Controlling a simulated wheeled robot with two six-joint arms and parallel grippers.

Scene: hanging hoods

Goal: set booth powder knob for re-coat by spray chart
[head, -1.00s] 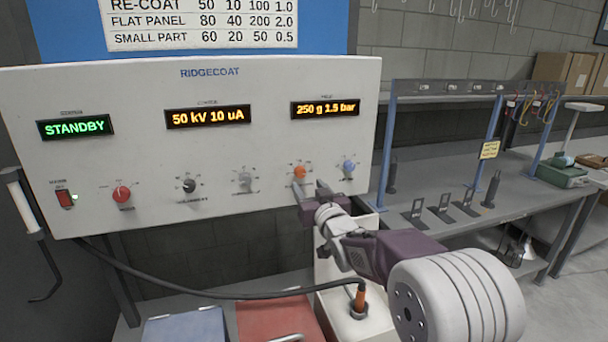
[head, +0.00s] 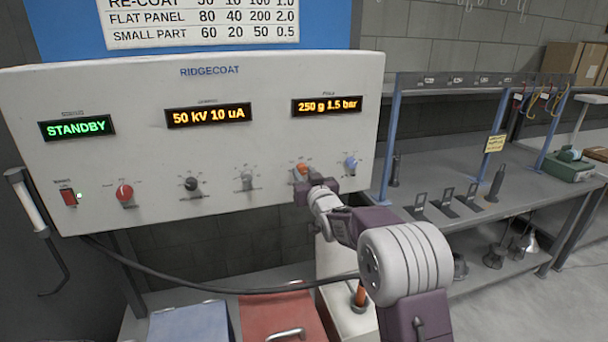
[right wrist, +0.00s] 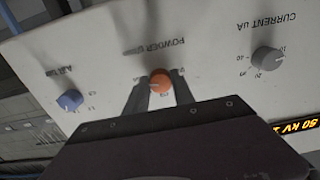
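The orange powder knob (head: 301,170) is on the pale RIDGECOAT panel (head: 230,142), left of the blue air knob (head: 351,164). The right display (head: 326,106) reads "250 g 1.5 bar". The spray chart (head: 200,20) above the panel has a RE-COAT row, cut by the frame's top, ending in 100 and 1.0. My right gripper (head: 309,181) is at the powder knob and partly covers it. In the right wrist view its fingers (right wrist: 159,88) stand either side of the orange knob (right wrist: 160,80), open, with small gaps visible. My left gripper is out of view.
The blue air knob (right wrist: 70,100) and grey current knob (right wrist: 267,60) flank the powder knob in the right wrist view. A black hose (head: 220,290) runs below the panel to a powder hopper. A grey workbench (head: 450,180) stands to the right.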

